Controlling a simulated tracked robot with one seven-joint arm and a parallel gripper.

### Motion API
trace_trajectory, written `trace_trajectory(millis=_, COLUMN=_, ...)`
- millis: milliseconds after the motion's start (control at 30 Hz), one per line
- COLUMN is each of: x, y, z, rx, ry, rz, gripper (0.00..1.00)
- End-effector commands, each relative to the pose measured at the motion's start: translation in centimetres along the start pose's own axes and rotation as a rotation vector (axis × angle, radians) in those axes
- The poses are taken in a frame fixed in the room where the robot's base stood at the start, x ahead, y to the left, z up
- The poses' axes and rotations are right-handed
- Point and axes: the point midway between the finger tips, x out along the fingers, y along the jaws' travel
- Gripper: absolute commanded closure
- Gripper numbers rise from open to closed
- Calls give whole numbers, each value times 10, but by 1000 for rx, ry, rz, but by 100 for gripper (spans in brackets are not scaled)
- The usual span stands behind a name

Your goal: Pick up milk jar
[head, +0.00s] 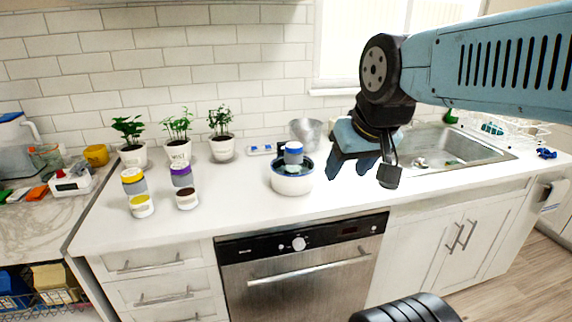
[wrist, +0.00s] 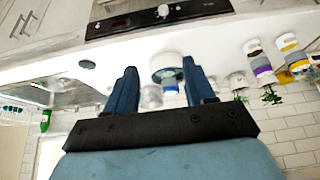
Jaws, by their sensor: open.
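Several small lidded jars stand on the white counter; no label is readable, so I cannot tell for sure which is the milk jar. A blue-capped jar (head: 294,153) is in or just behind a round white pot (head: 292,184). At left are a yellow-capped jar (head: 132,180), a purple-capped jar (head: 181,176), a yellow-topped white jar (head: 141,206) and a dark-topped jar (head: 187,199). My gripper (head: 355,170) is open and empty, right of the pot above the counter. In the wrist view, the white pot (wrist: 165,62) and blue-capped jar (wrist: 169,88) appear between the fingers.
Three potted plants (head: 178,150) line the wall behind the jars. A metal bowl (head: 306,131) stands behind the pot, and a sink (head: 455,148) lies at right. A yellow mug (head: 96,155) is at far left. The counter between jars and pot is clear.

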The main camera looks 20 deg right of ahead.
Motion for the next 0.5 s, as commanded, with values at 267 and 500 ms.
trace_trajectory(millis=267, x=42, y=-32, z=-59, rx=32, ry=131, rz=-128, gripper=19)
trace_trajectory(millis=500, x=96, y=-68, z=-127, rx=137, ry=312, rz=-216, gripper=8)
